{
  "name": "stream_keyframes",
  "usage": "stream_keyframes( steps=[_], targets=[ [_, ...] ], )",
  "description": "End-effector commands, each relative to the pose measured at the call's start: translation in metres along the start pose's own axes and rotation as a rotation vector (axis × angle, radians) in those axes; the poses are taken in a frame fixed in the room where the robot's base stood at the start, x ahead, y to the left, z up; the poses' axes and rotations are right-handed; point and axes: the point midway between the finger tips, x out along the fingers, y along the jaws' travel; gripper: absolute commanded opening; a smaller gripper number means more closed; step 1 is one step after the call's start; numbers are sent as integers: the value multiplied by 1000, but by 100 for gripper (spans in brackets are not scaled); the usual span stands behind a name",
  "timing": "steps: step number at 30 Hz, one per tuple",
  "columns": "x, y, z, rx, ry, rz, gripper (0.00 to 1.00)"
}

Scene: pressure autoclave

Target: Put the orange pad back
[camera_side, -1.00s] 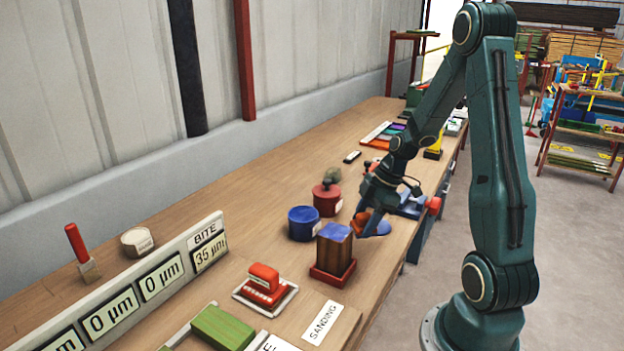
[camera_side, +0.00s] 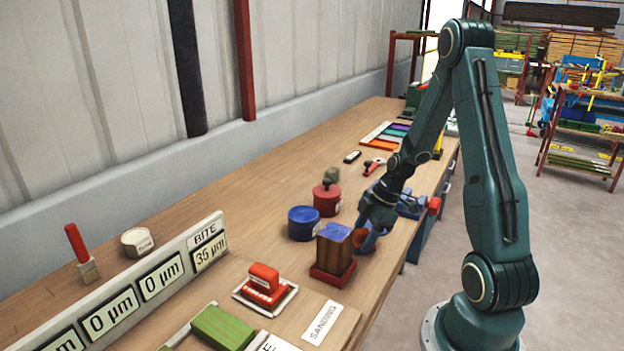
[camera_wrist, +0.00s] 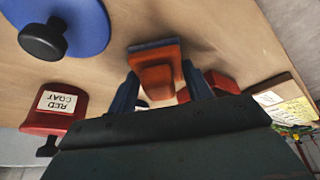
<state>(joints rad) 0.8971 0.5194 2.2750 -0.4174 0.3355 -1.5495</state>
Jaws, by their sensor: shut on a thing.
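The orange pad (camera_wrist: 157,68) has a blue-grey layer along its far edge. It sits between the two blue fingers of my gripper (camera_wrist: 160,88) in the wrist view, and the gripper is shut on it. In the side view my gripper (camera_side: 368,238) is low over the bench's right edge, just right of the wooden block with a blue top (camera_side: 334,246). The pad (camera_side: 358,238) is mostly hidden there by the fingers and the block. I cannot tell whether it touches the bench.
The wooden block stands on a red base (camera_side: 332,275). A blue can (camera_side: 303,224) and red can (camera_side: 327,200) stand left of my gripper. A SANDING card (camera_side: 322,322) and a red block on a tray (camera_side: 264,284) lie nearer. A coloured strip rack (camera_side: 386,136) lies farther back.

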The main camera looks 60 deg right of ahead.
Motion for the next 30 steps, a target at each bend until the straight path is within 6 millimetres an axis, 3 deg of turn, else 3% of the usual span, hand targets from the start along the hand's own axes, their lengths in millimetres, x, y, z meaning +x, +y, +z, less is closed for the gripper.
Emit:
stream_keyframes(
  steps=[9, 10, 12, 13, 30],
  targets=[
    [3, 0, 1, 1, 0, -2, 29],
    [3, 0, 1, 1, 0, -1, 56],
    [2, 0, 1, 1, 0, -1, 70],
    [2, 0, 1, 1, 0, -1, 72],
    [-8, 1, 0, 1, 0, 2, 72]
  ],
)
